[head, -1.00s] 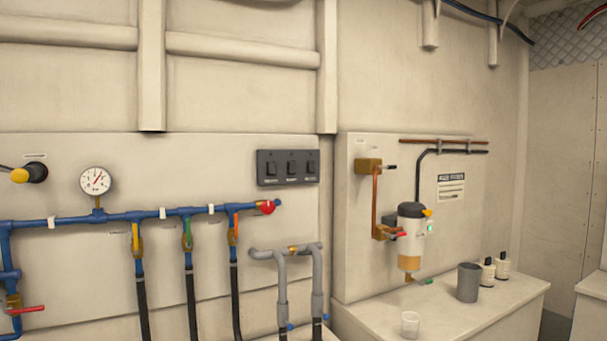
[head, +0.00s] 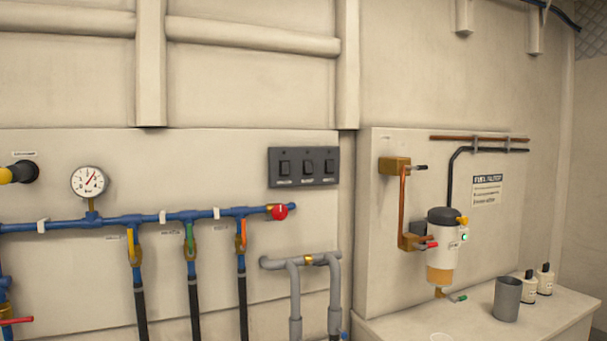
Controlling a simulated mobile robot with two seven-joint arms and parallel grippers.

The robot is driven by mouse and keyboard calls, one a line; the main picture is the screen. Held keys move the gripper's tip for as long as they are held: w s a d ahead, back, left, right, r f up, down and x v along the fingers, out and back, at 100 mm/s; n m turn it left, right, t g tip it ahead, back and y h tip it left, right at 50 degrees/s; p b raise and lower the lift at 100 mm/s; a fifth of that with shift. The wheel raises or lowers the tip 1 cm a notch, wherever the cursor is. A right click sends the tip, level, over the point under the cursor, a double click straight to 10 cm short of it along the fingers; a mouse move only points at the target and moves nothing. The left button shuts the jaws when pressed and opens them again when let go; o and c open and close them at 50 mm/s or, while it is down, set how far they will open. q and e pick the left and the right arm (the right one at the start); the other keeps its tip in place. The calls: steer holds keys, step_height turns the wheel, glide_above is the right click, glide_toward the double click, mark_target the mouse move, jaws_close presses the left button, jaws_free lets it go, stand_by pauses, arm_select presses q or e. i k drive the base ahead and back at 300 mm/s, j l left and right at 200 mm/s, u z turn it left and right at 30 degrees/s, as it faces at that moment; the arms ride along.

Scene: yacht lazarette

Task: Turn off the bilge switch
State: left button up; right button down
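A dark switch panel (head: 304,167) is fixed to the pale wall board near the middle of the head view. It carries three black rocker switches in a row: a left one (head: 285,167), a middle one (head: 308,167) and a right one (head: 330,166). Each has a small label below it, too small to read, so I cannot tell which is the bilge switch. Whether each rocker is on or off is also unclear. Neither of my grippers is in view.
A blue pipe manifold (head: 75,225) with a gauge (head: 89,182) and a red knob (head: 280,212) runs below and left of the panel. Grey pipes (head: 299,262) stand below it. A fuel filter (head: 441,240) hangs at right above a counter (head: 400,322) with a grey cup (head: 507,299) and two bottles.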

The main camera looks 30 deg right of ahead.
mark_target(329, 163)
steer(key=i+l+u, duration=0.1)
steer(key=l, duration=0.2)
steer(key=i+l+u, duration=0.1)
steer(key=i+l, duration=0.2)
steer(key=l, duration=0.25)
steer(key=i+l, duration=0.15)
steer(key=l, duration=0.2)
steer(key=i+l+u, duration=0.1)
steer(key=l, duration=0.3)
